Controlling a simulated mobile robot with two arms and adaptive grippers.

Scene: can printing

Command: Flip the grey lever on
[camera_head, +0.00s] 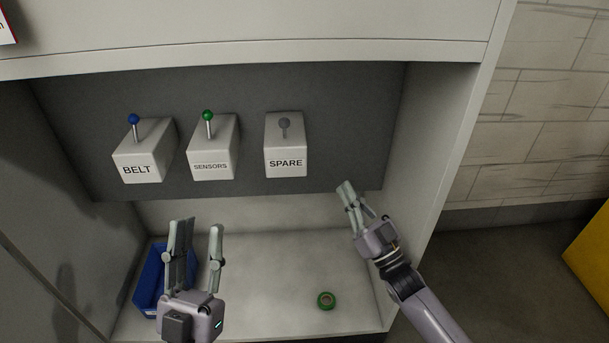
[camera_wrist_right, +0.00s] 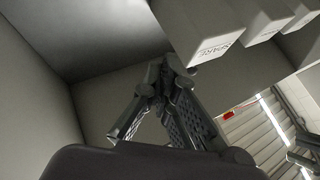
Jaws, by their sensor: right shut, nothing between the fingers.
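The grey lever (camera_head: 284,128) stands on the white box labelled SPARE (camera_head: 286,158), the rightmost of three boxes on the dark back panel. My right gripper (camera_head: 346,187) is shut and empty, below and to the right of the SPARE box, apart from it. In the right wrist view the gripper's fingers (camera_wrist_right: 160,70) meet just left of the SPARE box (camera_wrist_right: 205,40); the lever is hidden there. My left gripper (camera_head: 198,225) is open and empty, low in front of the cabinet, below the SENSORS box.
A blue lever (camera_head: 133,120) stands on the BELT box and a green lever (camera_head: 208,116) on the SENSORS box. A blue bin (camera_head: 149,280) sits behind my left gripper. The cabinet's right wall (camera_head: 430,150) is close to my right arm.

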